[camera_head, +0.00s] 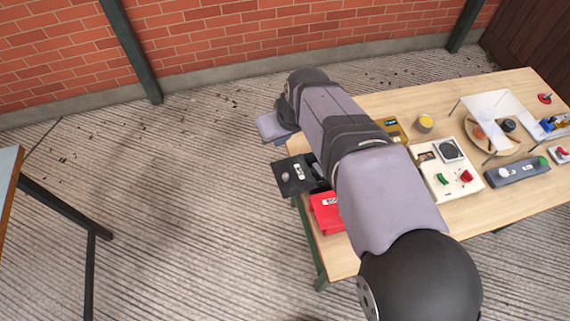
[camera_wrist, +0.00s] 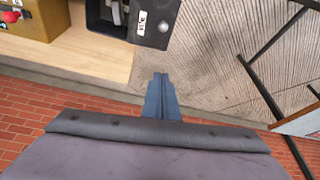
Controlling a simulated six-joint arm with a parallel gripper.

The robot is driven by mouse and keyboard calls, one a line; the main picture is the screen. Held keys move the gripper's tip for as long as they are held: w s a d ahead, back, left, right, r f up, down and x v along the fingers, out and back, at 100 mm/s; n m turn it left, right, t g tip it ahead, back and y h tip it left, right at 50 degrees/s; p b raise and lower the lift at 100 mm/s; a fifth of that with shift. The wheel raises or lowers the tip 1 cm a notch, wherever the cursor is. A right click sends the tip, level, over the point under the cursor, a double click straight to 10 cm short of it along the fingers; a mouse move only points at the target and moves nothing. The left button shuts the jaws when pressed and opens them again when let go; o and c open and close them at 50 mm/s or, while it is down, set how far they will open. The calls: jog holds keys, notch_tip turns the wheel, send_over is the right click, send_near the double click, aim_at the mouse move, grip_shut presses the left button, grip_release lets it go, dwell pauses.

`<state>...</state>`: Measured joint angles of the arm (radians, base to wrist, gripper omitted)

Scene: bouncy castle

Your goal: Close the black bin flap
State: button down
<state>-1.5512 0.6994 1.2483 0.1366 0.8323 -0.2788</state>
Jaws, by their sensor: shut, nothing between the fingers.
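The black bin (camera_wrist: 104,12) stands at the left edge of the wooden table, and my arm partly hides it in the head view. Its black flap (camera_head: 293,177) is open, swung outward past the table's edge; it bears a white label and a small grey knob. The flap (camera_wrist: 158,22) also shows at the top of the wrist view. My gripper (camera_wrist: 160,78) is shut and empty, its fingers together. It is off the table's edge, over the floor, apart from the flap in the wrist view. In the head view it is just behind the flap.
A red box (camera_head: 327,216) stands in front of the bin, and a yellow-brown box (camera_head: 392,130) is behind my arm. The table (camera_head: 390,101) holds several other items at right. Floor left of the table is clear up to another table (camera_head: 10,170).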

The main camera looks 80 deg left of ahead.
jog(key=shift+d+f+n, duration=0.3)
jog(key=shift+d+n, duration=0.05)
jog(key=shift+n, duration=0.25)
jog(key=shift+f, duration=0.1)
jog(key=p, duration=0.3)
send_over(279, 170)
jog(key=a, duration=0.2)
jog(key=f, duration=0.8)
jog(key=shift+s+d+f, duration=0.25)
jog(key=shift+f, duration=0.3)
jog(key=shift+w+d+f+p, duration=0.15)
jog(key=shift+d+p, duration=0.2)
jog(key=shift+d, duration=0.2)
jog(key=shift+w+d+r+p, duration=0.15)
jog(key=shift+d+p, duration=0.2)
jog(key=shift+d, duration=0.2)
jog(key=shift+w+d+f+p, duration=0.3)
jog(key=shift+d+f, duration=0.1)
jog(key=shift+d, duration=0.3)
